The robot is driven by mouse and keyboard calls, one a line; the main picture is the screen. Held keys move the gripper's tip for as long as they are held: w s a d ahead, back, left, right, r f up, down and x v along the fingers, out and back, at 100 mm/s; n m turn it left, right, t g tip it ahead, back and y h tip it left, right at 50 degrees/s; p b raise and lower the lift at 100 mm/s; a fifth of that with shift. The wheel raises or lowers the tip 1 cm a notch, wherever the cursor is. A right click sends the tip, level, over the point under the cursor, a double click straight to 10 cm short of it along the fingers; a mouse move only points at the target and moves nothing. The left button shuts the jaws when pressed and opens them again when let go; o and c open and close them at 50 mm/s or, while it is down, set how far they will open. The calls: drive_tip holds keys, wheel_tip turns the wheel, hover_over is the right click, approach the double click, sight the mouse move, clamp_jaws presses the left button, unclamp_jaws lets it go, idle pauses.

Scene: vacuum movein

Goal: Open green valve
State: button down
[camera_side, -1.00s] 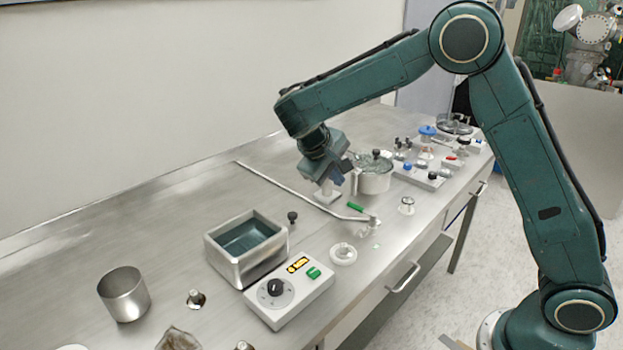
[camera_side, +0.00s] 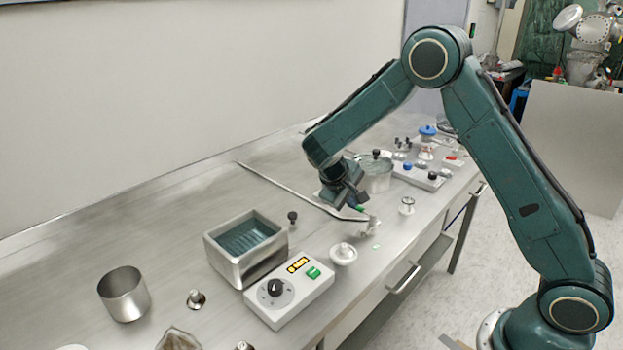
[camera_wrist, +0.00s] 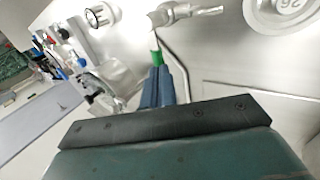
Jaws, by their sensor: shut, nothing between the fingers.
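The green valve handle (camera_side: 361,208) sits on a metal pipe fitting (camera_side: 369,226) at the end of a long thin tube. In the side view, my gripper (camera_side: 353,204) is low over the bench, right beside the handle, and hides part of it. In the wrist view, the green handle (camera_wrist: 157,57) shows just beyond the tips of my blue fingers (camera_wrist: 157,72), with the metal fitting (camera_wrist: 185,12) past it. My fingers are together with nothing between them. I cannot tell whether they touch the handle.
A metal pot (camera_side: 377,172) stands close behind my gripper. A small white-topped fitting (camera_side: 407,205) is to the right, and a white round part (camera_side: 343,254) is in front. A square metal bath (camera_side: 244,280) and a control box (camera_side: 272,309) are at left. The thin tube (camera_side: 287,192) crosses the bench.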

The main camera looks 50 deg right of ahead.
drive_tip(key=shift+w+d+m+g, duration=0.15)
drive_tip(key=shift+d+m+g, duration=0.25)
drive_tip(key=shift+m, duration=0.3)
idle(0.5)
drive_tip(key=d+m+g, duration=0.1)
drive_tip(key=m, duration=0.2)
drive_tip(key=shift+w+d+g+y, duration=0.1)
drive_tip(key=shift+d+g+y, duration=0.2)
drive_tip(key=shift+d+g, duration=0.1)
drive_tip(key=m+g, duration=0.1)
drive_tip(key=m, duration=0.1)
drive_tip(key=d+m+y, duration=0.1)
drive_tip(key=shift+d+m+g, duration=0.3)
drive_tip(key=shift+m+g, duration=0.1)
drive_tip(key=m, duration=0.1)
drive_tip(key=s+d+m+g+y, duration=0.1)
drive_tip(key=shift+d+m, duration=0.15)
drive_tip(key=shift+m, duration=0.25)
drive_tip(key=shift+s+d, duration=0.55)
drive_tip(key=shift+s+d+m+y, duration=0.15)
drive_tip(key=shift+d+m+y, duration=0.05)
drive_tip(key=shift+m+y, duration=0.25)
drive_tip(key=shift+a, duration=0.25)
drive_tip(key=shift+s+a, duration=0.3)
drive_tip(key=shift+a, duration=0.25)
